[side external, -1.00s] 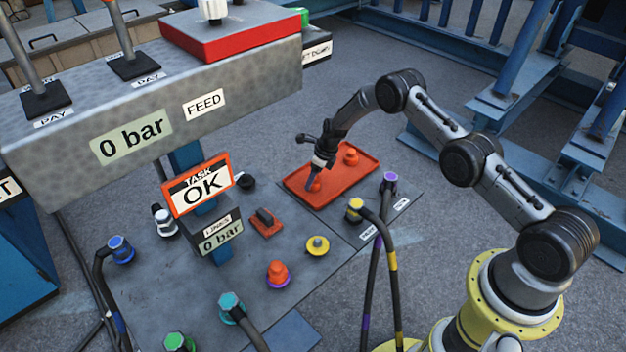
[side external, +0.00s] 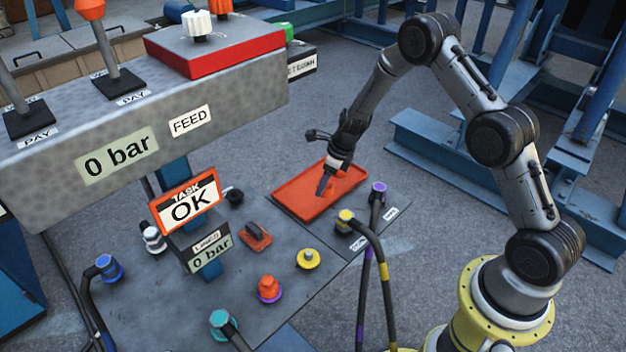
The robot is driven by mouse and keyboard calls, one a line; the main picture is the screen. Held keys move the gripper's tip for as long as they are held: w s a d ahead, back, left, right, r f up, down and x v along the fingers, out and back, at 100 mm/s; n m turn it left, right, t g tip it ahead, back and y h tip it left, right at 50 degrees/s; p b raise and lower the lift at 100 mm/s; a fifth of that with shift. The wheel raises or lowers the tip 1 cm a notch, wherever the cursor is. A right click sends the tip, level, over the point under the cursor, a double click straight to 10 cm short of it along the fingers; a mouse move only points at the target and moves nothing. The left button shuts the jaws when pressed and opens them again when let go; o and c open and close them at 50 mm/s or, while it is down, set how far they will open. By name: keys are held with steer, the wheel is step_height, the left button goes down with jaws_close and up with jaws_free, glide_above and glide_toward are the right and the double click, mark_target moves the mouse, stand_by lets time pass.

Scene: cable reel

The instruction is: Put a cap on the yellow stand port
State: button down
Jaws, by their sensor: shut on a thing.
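My gripper (side external: 325,187) is shut on an orange-red cap (side external: 329,192), over the orange-red tray (side external: 290,206). The held cap is small and partly hidden by the fingers; I cannot tell its height above the tray floor. Another orange cap (side external: 342,173) appears just behind the gripper, partly hidden. The yellow stand port (side external: 308,260) is a yellow ring with a small grey-topped centre on the grey plate, left of and nearer than the tray. No orange cap sits on it. Nearby, an orange cap (side external: 268,284) sits on a purple-ringed port.
A yellow-banded connector (side external: 345,220) and a purple one (side external: 378,192), with hoses, stand right of the yellow port. An orange block with a dark handle (side external: 256,238) and the "TASK OK" sign (side external: 188,207) stand left. The grey console (side external: 130,150) overhangs the upper left.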

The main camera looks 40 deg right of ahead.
mark_target(327, 195)
steer(key=s, duration=0.1)
steer(key=s+r, duration=0.1)
steer(key=shift+s+a+r, duration=0.1)
steer(key=shift+s+a, duration=0.1)
steer(key=shift+s, duration=0.15)
steer(key=shift+s+a+n, duration=0.15)
steer(key=shift+s+n, duration=0.15)
steer(key=shift+n, duration=0.3)
steer(key=s+a+n+g+y, duration=0.1)
steer(key=s+a+n, duration=0.1)
steer(key=a+n, duration=0.4)
steer(key=s+a+n+g+y, duration=0.1)
steer(key=s+a+n, duration=0.25)
steer(key=a, duration=0.45)
steer(key=shift+n, duration=0.25)
steer(key=shift+w+d+f, duration=0.1)
steer(key=shift+w+f, duration=0.05)
steer(key=shift+f, duration=1.4)
steer(key=shift+w+a+f, duration=0.1)
steer(key=shift+w+f, duration=0.1)
steer(key=shift+f, duration=1.3)
steer(key=shift+w+d+f, duration=0.1)
steer(key=shift+w+f, duration=0.05)
steer(key=shift+f, duration=1.4)
steer(key=shift+f, duration=0.35)
steer(key=shift+c, duration=0.2)
jaws_free()
